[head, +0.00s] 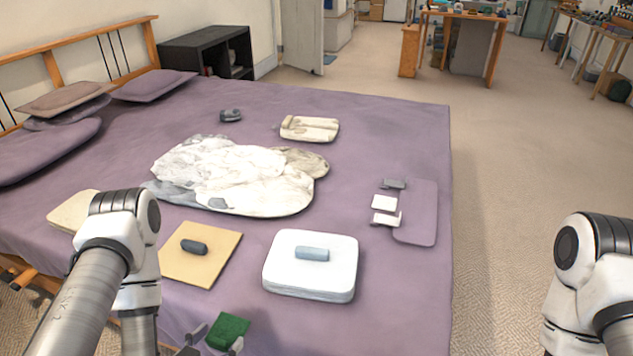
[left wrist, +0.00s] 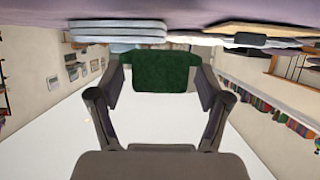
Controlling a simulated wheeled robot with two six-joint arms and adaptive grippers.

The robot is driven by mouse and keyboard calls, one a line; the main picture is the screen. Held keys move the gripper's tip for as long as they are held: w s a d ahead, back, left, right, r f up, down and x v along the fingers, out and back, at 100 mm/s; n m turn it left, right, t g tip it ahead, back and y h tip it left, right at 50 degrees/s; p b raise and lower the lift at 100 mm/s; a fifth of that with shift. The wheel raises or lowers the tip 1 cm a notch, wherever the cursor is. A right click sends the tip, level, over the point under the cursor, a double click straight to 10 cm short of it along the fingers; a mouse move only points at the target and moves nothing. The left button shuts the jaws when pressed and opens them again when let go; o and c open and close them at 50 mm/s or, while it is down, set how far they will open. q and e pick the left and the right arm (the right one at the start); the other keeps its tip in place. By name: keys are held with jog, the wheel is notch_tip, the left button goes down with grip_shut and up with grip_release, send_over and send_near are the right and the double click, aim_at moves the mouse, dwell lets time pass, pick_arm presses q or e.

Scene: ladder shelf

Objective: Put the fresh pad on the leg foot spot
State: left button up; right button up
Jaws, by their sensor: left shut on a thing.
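A small dark green pad (head: 231,328) is held in my left gripper (head: 216,337), low in the head view near the bed's front edge. In the left wrist view the same green pad (left wrist: 161,73) sits between the two fingers of my left gripper (left wrist: 158,82). It is held clear of the bed. My right arm shows at the right edge of the head view, but its gripper is out of frame. I cannot tell which place is the leg foot spot.
The purple bed carries a white box (head: 310,282) with a blue-grey piece (head: 312,254), a tan board (head: 222,262) with a dark roll (head: 194,247), a crumpled white cloth (head: 225,175), and a mauve panel (head: 422,222) beside small white pieces (head: 385,202). Floor right is clear.

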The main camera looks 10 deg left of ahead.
pick_arm(q)
jog(key=w+d+r+m+h+p, duration=0.1)
jog(key=w+d+r+p, duration=0.45)
jog(key=r, duration=0.35)
jog(key=w+d+r+m+h+p, duration=0.1)
jog(key=w+d+r+h+p, duration=0.1)
jog(key=w+d+r+p, duration=0.55)
jog(key=a+n+y+b, duration=0.1)
jog(key=a+f+n+y+b, duration=0.1)
jog(key=a+y+b, duration=0.1)
jog(key=y, duration=0.1)
jog(key=shift+s+a+f+n, duration=0.15)
jog(key=shift+s+a+n, duration=0.2)
jog(key=shift+s+n, duration=0.05)
